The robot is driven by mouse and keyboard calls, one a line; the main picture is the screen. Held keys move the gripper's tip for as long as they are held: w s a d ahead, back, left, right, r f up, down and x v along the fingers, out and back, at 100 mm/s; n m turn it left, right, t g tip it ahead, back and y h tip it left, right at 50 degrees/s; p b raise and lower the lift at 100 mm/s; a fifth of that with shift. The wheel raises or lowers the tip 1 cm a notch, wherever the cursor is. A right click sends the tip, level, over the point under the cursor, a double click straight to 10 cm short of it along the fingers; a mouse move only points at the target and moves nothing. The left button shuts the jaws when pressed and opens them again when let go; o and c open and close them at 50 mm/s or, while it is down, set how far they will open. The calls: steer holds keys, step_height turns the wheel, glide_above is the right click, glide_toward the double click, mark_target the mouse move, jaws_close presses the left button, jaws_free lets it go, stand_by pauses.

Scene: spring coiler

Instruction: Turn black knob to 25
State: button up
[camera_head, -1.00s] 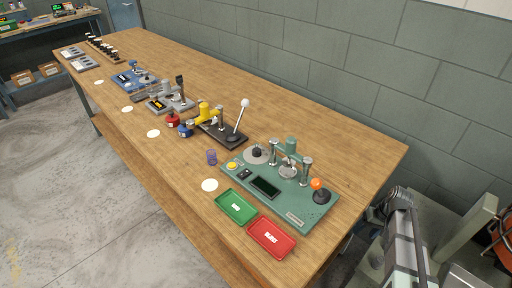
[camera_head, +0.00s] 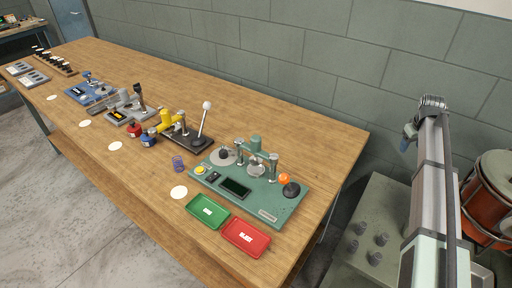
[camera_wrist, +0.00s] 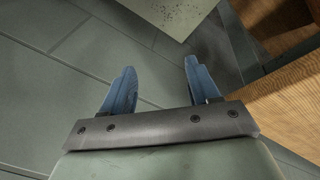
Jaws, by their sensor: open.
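A black knob (camera_head: 223,153) sits on a pale round dial (camera_head: 215,160) at the back left of the green panel (camera_head: 262,205). The dial's markings are too small to read. My gripper (camera_wrist: 158,68) is open and empty in the wrist view, its two blue fingers spread apart over the floor beside the table. In the head view my gripper's blue finger (camera_head: 406,144) shows at the right, well away from the table and the knob.
The green panel also carries a yellow button (camera_head: 199,170), a dark screen (camera_head: 235,187) and an orange ball (camera_head: 284,178). A green tray (camera_head: 208,226) and a red tray (camera_head: 246,251) lie in front. A white-knobbed lever (camera_head: 203,118) stands left.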

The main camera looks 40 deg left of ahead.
steer(key=s+a+r+n, duration=0.1)
steer(key=s+a, duration=0.1)
steer(key=a, duration=0.4)
steer(key=s+a+r+n, duration=0.1)
steer(key=s+a+r, duration=0.1)
steer(key=a, duration=0.4)
steer(key=s+a+r+n, duration=0.1)
steer(key=s+a+r, duration=0.1)
steer(key=a, duration=0.4)
steer(key=shift+s+a, duration=0.1)
steer(key=shift+a, duration=0.2)
steer(key=s+a+r+n+g, duration=0.1)
steer(key=s+a+r+n, duration=0.1)
steer(key=s+a, duration=0.4)
steer(key=s+a+r+n, duration=0.1)
steer(key=s+a, duration=0.3)
steer(key=a, duration=0.5)
steer(key=n+g, duration=0.1)
steer(key=n, duration=0.5)
glide_toward(222, 150)
steer(key=f, duration=0.6)
steer(key=w+f, duration=0.1)
steer(key=f, duration=0.2)
steer(key=shift+f, duration=0.35)
steer(key=c, duration=1)
